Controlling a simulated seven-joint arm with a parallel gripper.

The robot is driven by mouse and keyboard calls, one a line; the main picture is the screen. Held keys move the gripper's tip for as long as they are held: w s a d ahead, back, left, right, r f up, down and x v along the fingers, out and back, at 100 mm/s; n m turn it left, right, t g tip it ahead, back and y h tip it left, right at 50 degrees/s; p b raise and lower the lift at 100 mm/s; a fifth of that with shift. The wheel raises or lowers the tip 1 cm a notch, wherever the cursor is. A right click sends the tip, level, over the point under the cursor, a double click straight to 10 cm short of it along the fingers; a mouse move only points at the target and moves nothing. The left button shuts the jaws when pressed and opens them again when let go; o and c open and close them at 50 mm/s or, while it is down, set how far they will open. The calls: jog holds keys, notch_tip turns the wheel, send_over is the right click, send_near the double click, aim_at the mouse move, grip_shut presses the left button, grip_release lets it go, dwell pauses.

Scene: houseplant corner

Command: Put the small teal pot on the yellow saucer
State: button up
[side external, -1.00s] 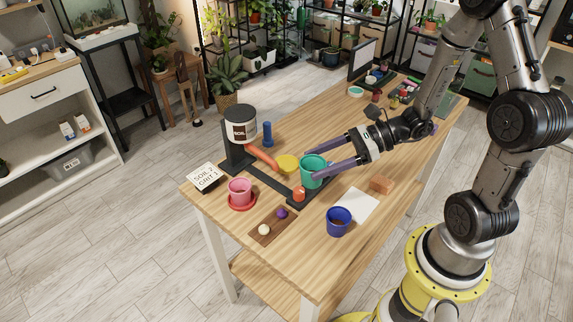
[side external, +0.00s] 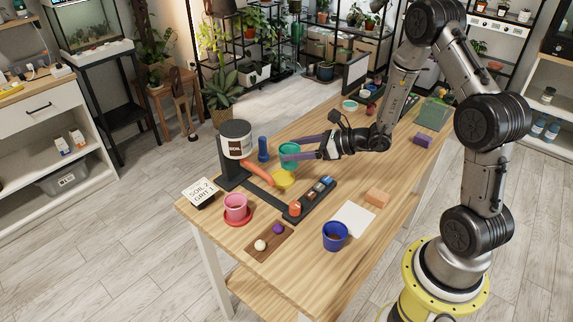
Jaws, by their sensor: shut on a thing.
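The teal pot (side external: 289,163) is held between the two purple fingers of my gripper (side external: 292,150), which is shut on it. It looks upright and shows just above the yellow saucer (side external: 283,180) in the picture. Whether it is directly over the saucer or a little behind it, I cannot tell. The saucer lies on the wooden table beside the orange spout, with its near part visible. The far finger and the near finger partly cover the pot.
A soil dispenser (side external: 236,140) with an orange spout (side external: 258,171) stands left of the saucer. A blue bottle (side external: 263,149) is close behind. A dark rack (side external: 313,199), a pink pot (side external: 235,206) on a red saucer (side external: 237,220) and a blue pot (side external: 335,237) are nearer.

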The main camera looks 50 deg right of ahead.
jog(key=w+f, duration=0.3)
jog(key=f, duration=0.1)
jog(key=shift+w+d, duration=0.2)
jog(key=shift+d, duration=0.05)
jog(key=shift+w+f, duration=0.1)
jog(key=shift+f, duration=1.55)
jog(key=shift+f, duration=0.15)
jog(key=o, duration=1.3)
